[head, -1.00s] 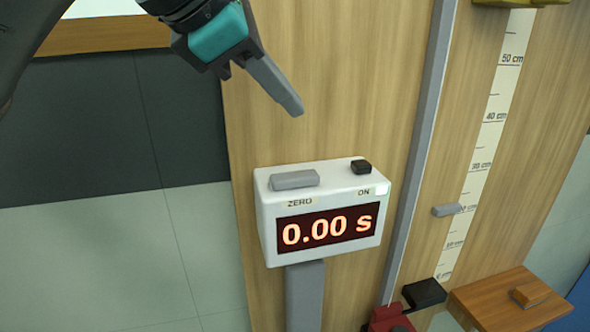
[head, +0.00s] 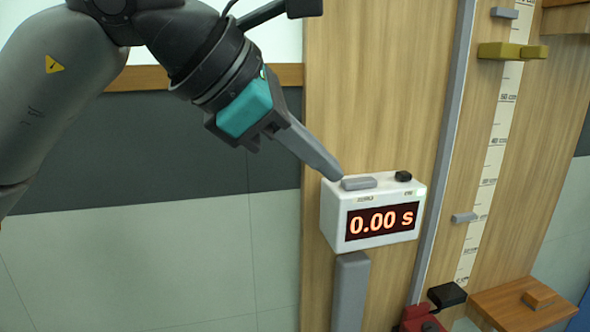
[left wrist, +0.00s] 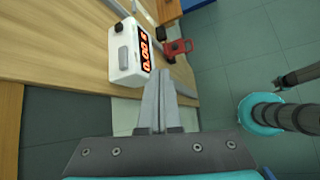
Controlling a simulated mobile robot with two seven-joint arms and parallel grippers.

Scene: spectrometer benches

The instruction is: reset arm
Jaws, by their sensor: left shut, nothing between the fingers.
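My left gripper (head: 335,174) is shut and empty. In the head view its fingertips appear at the upper left corner of the white timer box, by the grey ZERO button (head: 359,183); I cannot tell whether they touch. The timer (head: 335,222) reads 0.00 s and has a black ON button (head: 403,176) on top.
The timer stands on a grey post (head: 350,290) before a wooden board (head: 400,95). A vertical rail and a centimetre scale (head: 495,150) stand to the right, with a yellow bracket (head: 505,50). A red part (head: 420,320) and a wooden shelf (head: 510,302) are low on the right.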

